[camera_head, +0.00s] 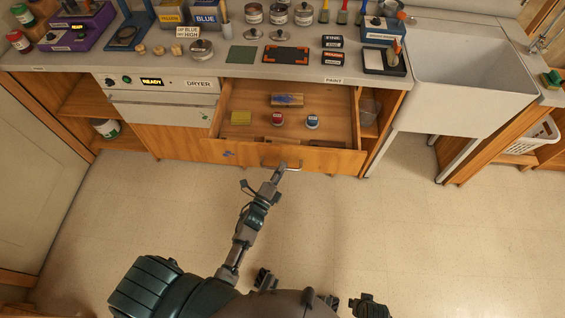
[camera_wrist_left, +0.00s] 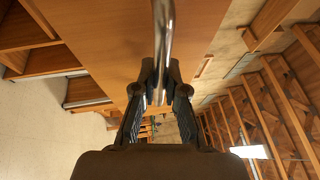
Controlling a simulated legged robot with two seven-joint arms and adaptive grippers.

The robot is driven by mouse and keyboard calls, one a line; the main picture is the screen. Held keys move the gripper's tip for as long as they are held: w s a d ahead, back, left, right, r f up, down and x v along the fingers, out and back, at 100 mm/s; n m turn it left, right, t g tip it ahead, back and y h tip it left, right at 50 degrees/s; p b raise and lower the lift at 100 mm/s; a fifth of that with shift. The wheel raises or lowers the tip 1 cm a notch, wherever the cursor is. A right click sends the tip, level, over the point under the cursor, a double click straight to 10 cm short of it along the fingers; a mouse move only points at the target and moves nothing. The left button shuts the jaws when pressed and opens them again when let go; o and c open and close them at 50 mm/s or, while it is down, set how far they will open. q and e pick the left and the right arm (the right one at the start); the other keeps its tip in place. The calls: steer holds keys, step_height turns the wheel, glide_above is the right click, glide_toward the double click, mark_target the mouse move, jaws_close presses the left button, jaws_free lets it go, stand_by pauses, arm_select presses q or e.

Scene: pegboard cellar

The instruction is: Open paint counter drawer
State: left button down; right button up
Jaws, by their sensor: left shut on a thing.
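The paint counter drawer (camera_head: 245,152) is pulled out under the counter, and its inside shows. It holds a yellow block, a small red-topped jar, a small blue-topped jar and a wooden piece with blue marks. My left gripper (camera_head: 279,168) is shut on the metal bar handle (camera_head: 294,166) at the drawer's front. In the left wrist view the handle (camera_wrist_left: 164,35) runs down between the fingers of my left gripper (camera_wrist_left: 157,92). The wooden drawer front (camera_wrist_left: 100,45) fills much of that view.
The counter (camera_head: 226,68) above carries tins, brushes, boxes and a tray. A white dryer panel (camera_head: 165,100) is left of the drawer. A white sink (camera_head: 470,85) stands to the right. The tiled floor (camera_head: 440,235) in front is clear.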

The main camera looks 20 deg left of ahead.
arm_select(q)
steer(key=shift+s+a+f, duration=0.15)
steer(key=shift+a+f, duration=0.05)
steer(key=shift+f, duration=0.05)
steer(key=c, duration=1.2)
jaws_free()
steer(key=shift+a, duration=0.15)
steer(key=v, duration=1.2)
